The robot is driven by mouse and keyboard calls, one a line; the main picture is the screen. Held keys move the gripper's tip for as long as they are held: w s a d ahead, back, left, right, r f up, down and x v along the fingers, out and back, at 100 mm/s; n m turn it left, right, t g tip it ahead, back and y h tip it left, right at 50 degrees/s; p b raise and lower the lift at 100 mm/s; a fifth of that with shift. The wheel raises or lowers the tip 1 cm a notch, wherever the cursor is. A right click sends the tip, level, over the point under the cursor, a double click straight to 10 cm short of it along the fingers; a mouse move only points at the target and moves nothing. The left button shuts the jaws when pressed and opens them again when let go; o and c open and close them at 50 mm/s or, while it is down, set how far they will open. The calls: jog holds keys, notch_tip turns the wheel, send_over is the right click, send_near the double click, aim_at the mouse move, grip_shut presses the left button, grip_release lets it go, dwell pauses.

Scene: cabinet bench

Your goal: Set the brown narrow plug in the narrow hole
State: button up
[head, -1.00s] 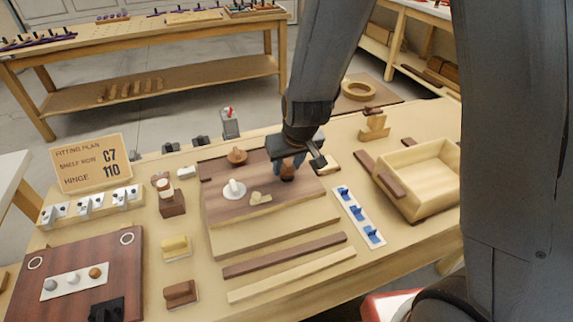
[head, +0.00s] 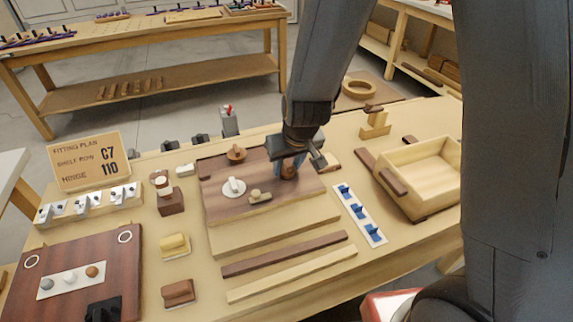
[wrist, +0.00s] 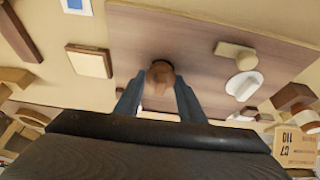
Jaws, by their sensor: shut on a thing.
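A brown plug (wrist: 160,72) with a rounded top is between the blue fingers of my gripper (wrist: 158,98) in the wrist view. In the head view my gripper (head: 289,166) is low over the right part of the dark brown board (head: 222,207), shut on the brown plug (head: 288,173). The plug's lower end and any hole under it are hidden, so I cannot tell whether it is seated. On the same board are a white round piece (head: 234,187), a beige piece (head: 259,196) and a brown round piece (head: 236,154).
A pale open tray (head: 425,170) stands at the right. A white strip with blue clips (head: 359,215) lies right of the board. Two long strips (head: 284,254) lie in front. A brown block (head: 171,202) stands to the left, near a sign (head: 88,160).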

jog(key=shift+f, duration=0.15)
jog(key=o, duration=1.3)
jog(key=shift+r+p, duration=3.7)
jog(key=shift+r, duration=0.1)
jog(key=s+d+r+m+g, duration=0.1)
jog(key=s+d+r, duration=0.1)
jog(key=s+d, duration=0.3)
jog(key=s+d+r+m+g+b, duration=0.1)
jog(key=s+d+r, duration=0.1)
jog(key=s+d, duration=0.2)
jog(key=s+d+r+m+h, duration=0.1)
jog(key=s+d+r, duration=0.1)
jog(key=s+d, duration=0.3)
jog(key=shift+s+d+g+b, duration=0.3)
jog(key=shift+s+g+b, duration=0.1)
jog(key=shift+s, duration=0.1)
